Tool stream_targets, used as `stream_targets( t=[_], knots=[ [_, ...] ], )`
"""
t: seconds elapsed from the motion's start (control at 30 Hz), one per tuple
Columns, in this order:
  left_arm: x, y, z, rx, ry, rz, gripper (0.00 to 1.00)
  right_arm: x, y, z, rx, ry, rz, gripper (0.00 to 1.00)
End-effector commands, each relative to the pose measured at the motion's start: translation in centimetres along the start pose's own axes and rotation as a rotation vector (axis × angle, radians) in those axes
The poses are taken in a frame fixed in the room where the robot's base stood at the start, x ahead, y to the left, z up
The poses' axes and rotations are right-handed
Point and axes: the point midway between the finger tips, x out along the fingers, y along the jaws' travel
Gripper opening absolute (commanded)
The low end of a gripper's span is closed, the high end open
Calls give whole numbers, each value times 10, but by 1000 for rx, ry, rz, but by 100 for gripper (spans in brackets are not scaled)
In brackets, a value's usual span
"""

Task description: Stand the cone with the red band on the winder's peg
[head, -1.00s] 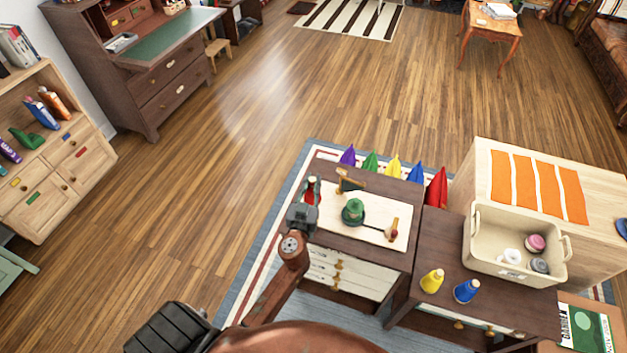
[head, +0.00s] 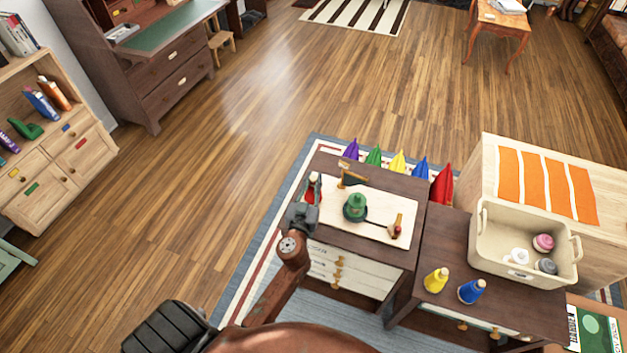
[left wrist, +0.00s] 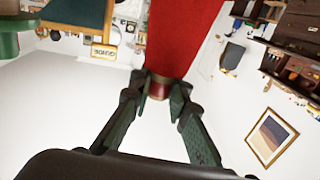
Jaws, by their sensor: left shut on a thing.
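A red cone (head: 313,190) is in my left gripper (head: 306,209), at the left edge of the winder's pale board (head: 325,225). In the left wrist view the fingers (left wrist: 163,92) are shut on the cone's narrow brownish end, and its wide red body (left wrist: 182,38) extends away from them. The winder has a green rounded part (head: 355,206) near its middle, an upright arm (head: 350,180) at the back and a red-tipped crank (head: 394,230) at the right. I cannot make out a bare peg. A yellow cone (head: 436,281) and a blue cone (head: 471,291) stand on the right table. My right gripper is out of view.
A beige bin (head: 490,255) with several spools stands behind the two cones. A pale wooden chest (head: 490,158) is at the right. Open floor lies to the left.

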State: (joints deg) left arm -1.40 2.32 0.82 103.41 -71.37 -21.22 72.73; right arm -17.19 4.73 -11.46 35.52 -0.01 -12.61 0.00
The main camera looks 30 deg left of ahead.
Motion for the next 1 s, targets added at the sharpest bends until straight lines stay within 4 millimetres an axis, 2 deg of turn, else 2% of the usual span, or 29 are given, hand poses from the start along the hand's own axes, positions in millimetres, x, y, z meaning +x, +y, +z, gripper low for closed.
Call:
stream_targets(
  t=[0.03,0.3,0.63,0.87,1.0],
  knots=[
    [0,0,-1,0,1,0,17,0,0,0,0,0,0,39],
    [0,0,0,0,0,0,36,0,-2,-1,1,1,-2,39],
    [0,0,-2,-1,1,-1,36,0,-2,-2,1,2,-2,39],
    [0,1,-27,-2,3,1,36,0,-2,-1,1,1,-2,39],
    [0,1,-57,-2,6,3,36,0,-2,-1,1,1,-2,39]
  ],
)
